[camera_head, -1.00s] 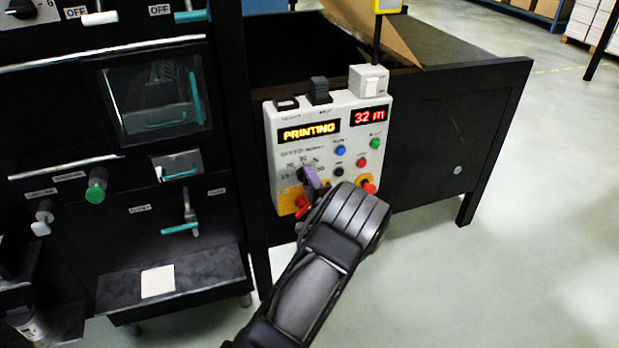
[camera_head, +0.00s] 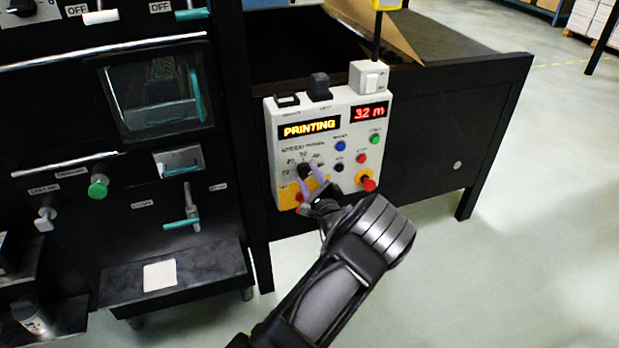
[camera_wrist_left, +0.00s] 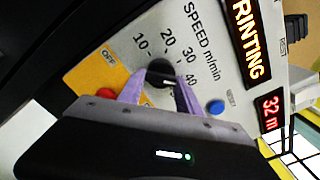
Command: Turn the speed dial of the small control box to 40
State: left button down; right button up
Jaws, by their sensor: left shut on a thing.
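The small control box (camera_head: 330,110) is pale grey, fixed on the dark frame's side, with lit displays reading PRINTING and 32 m. Its black speed dial (camera_head: 304,172) sits low on the left of the face, inside a printed scale. In the left wrist view the dial (camera_wrist_left: 160,72) is between the two purple fingertips, with 10, 20, 30 and 40 printed around it. My left gripper (camera_head: 313,186) is shut on the dial from below; it fills the lower left wrist view (camera_wrist_left: 160,90). The fingers partly hide the dial, and I cannot read its setting for certain.
A red stop button on yellow (camera_head: 366,180) is right of the gripper. Blue, green, red and black buttons sit above it. A red knob on a yellow OFF patch (camera_wrist_left: 107,93) is close beside one finger.

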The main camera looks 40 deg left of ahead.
pick_arm(q)
jog(key=shift+f, duration=0.1)
dwell(0.3)
jog(key=c, duration=0.8)
grip_release()
jog(key=shift+d, duration=0.1)
jog(key=v, duration=0.7)
jog(key=shift+s+d, duration=0.2)
jog(key=shift+d, duration=0.1)
